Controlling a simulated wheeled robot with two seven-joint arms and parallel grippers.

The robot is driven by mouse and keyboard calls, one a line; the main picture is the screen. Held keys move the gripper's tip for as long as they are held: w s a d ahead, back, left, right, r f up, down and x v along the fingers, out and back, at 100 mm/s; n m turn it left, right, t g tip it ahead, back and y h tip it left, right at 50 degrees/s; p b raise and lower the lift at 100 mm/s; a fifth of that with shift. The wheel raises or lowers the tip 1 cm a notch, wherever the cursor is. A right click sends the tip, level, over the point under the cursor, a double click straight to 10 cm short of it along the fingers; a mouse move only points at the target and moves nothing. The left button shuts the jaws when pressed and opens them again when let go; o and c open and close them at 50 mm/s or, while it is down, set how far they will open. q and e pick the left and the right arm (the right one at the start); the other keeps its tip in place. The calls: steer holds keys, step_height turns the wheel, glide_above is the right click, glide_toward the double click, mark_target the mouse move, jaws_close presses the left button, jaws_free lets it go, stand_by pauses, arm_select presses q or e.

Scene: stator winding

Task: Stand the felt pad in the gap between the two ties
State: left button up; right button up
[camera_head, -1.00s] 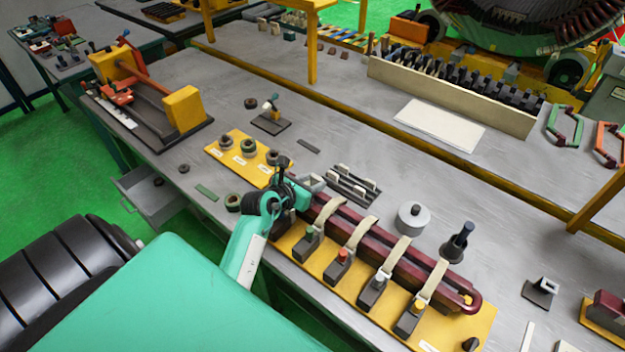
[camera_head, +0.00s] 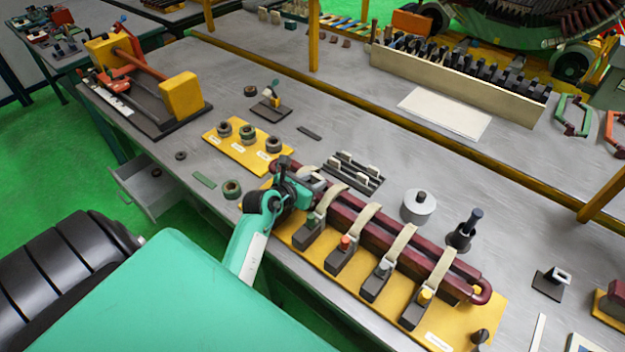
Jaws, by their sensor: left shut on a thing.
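A maroon coil (camera_head: 372,233) lies along a yellow board (camera_head: 465,318). Several cream ties (camera_head: 368,218) cross it, each with a dark block at its front. I cannot tell whether that piece touches the coil. Bare maroon coil shows in the gaps between neighbouring ties. My right gripper is out of view.
A dark rack with pale pieces (camera_head: 355,174) stands just behind the coil. A grey cylinder (camera_head: 419,208) and a dark stand (camera_head: 463,232) are behind the coil's right half. A yellow tray with rings (camera_head: 226,146) lies to the left.

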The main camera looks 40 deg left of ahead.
arm_select(q)
steer(key=shift+f, duration=0.2)
steer(key=o, duration=1)
steer(key=shift+o, duration=0.4)
steer(key=b+v, duration=0.3)
steer(key=v, duration=1.1)
steer(key=shift+b, duration=0.4)
steer(key=shift+w+d, duration=0.1)
